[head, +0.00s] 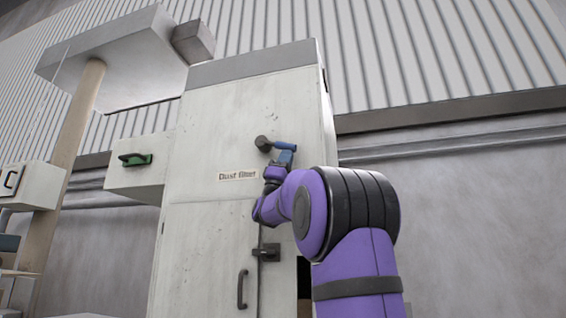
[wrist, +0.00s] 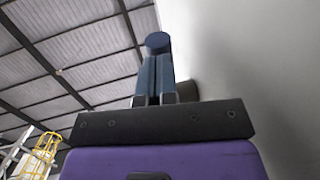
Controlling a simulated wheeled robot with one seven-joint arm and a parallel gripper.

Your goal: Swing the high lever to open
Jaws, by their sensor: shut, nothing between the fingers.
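The high lever (head: 264,144) is on the upper front of the pale dust filter cabinet (head: 215,120), above its label. It has a dark round hub, and a blue grip (head: 285,146) reaches right from it, about level. My gripper (head: 285,156) is at the grip's right end, just below it, with its fingers partly hidden by my wrist. In the wrist view the blue fingers (wrist: 158,72) are together, and the round blue grip end (wrist: 157,41) is at their tips. I cannot tell whether they touch. The dark hub (wrist: 188,90) is partly hidden behind the gripper.
A lower dark latch (head: 267,252) and a bar handle (head: 242,289) are on the cabinet door. A side box (head: 140,180) with a green handle (head: 135,159) juts out left. A post (head: 80,120) stands farther left. Free room lies right of the cabinet.

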